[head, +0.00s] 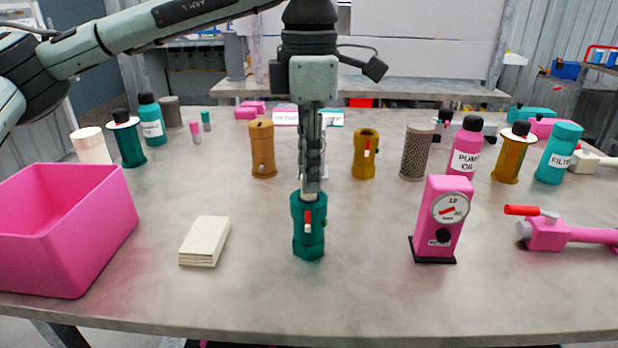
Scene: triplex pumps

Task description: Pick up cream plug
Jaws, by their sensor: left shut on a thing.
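My left gripper (311,188) points straight down over the middle of the table. Its fingertips are at the top of a teal valve body (308,241), which stands upright and has a small red lever and a white tip on its front. The gripper is shut on a small pale piece at the top of the teal body, which looks like the cream plug. The fingers hide most of it, and I cannot tell whether it is still seated in the body. My right gripper is not in view.
A pink bin (75,235) stands at the left, beside a stack of cream cards (205,241). A pink gauge box (440,215) stands to the right. Brown (262,150) and mustard (366,155) bodies stand behind. The table front is clear.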

